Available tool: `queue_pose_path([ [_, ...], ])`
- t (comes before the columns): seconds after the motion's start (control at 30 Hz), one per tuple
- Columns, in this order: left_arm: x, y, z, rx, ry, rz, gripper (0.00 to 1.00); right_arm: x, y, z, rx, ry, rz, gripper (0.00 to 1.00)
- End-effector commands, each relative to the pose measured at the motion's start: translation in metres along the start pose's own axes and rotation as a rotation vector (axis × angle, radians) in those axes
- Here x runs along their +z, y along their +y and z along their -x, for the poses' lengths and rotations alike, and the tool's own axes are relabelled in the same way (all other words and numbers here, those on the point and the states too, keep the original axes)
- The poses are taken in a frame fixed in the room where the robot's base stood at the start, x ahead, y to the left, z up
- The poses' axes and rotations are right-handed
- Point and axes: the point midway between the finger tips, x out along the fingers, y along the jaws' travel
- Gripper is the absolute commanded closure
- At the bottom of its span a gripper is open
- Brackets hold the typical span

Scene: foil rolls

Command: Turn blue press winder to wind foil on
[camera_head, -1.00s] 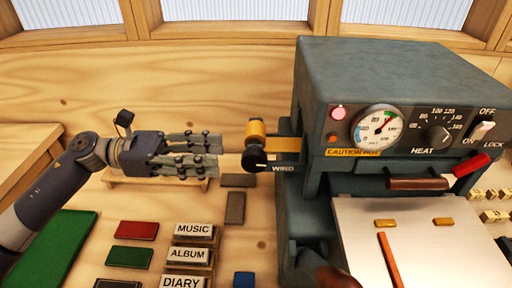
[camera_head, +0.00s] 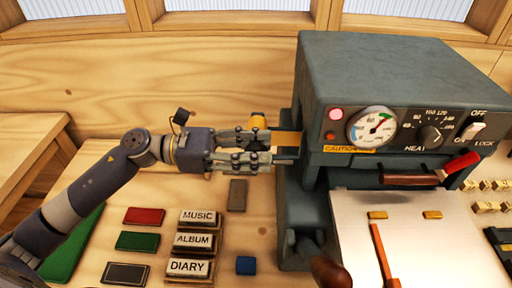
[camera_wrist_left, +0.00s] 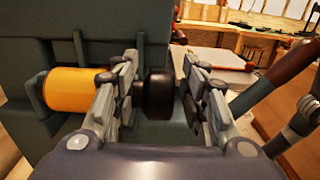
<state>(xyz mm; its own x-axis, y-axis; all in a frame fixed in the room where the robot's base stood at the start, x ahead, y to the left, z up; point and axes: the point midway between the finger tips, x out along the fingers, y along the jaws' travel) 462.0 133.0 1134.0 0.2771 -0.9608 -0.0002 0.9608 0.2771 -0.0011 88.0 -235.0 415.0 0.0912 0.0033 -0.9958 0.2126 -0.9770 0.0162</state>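The blue-grey press (camera_head: 385,75) stands at the right in the head view. A gold foil roll (camera_head: 258,120) sits at its left side; it also shows in the left wrist view (camera_wrist_left: 72,90). The black winder knob (camera_wrist_left: 159,92) is between the fingers of my left gripper (camera_head: 268,147) in the left wrist view, with the fingers apart on either side of it. Whether they touch it is unclear. In the head view the fingers hide the knob and its WIND label.
The press has a dial (camera_head: 372,128), a red-tipped handle (camera_head: 415,177) and a pale plate (camera_head: 405,240) in front. Blocks labelled MUSIC, ALBUM and DIARY (camera_head: 188,268) lie below my left arm, beside coloured pads (camera_head: 137,241). A green mat (camera_head: 65,255) is at far left.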

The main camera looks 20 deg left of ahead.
Motion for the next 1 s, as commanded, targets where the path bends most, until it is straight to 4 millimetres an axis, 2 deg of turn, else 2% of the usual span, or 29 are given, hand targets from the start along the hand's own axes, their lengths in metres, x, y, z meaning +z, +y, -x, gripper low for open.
queue_pose_path([
  [0.03, 0.000, 0.000, 0.000, 0.000, 0.000, 0.000, 0.60, 0.000, 0.000, 0.000, 0.000, 0.000, 0.000, 0.60],
  [0.2, 0.000, 0.000, 0.000, 0.000, 0.000, 0.000, 0.99, 0.000, 0.000, 0.000, 0.000, 0.000, 0.000, 0.60],
  [0.23, 0.000, 0.000, 0.000, 0.000, 0.000, 0.000, 1.00, 0.000, 0.000, 0.000, 0.000, 0.000, 0.000, 0.60],
  [0.63, 0.003, 0.000, 0.000, -0.001, 0.057, -0.004, 1.00, -0.001, 0.000, 0.007, -0.001, 0.000, 0.000, 0.60],
  [1.0, 0.006, 0.000, -0.003, -0.001, 0.295, -0.006, 1.00, -0.003, 0.000, 0.036, -0.001, 0.000, 0.000, 0.60],
])
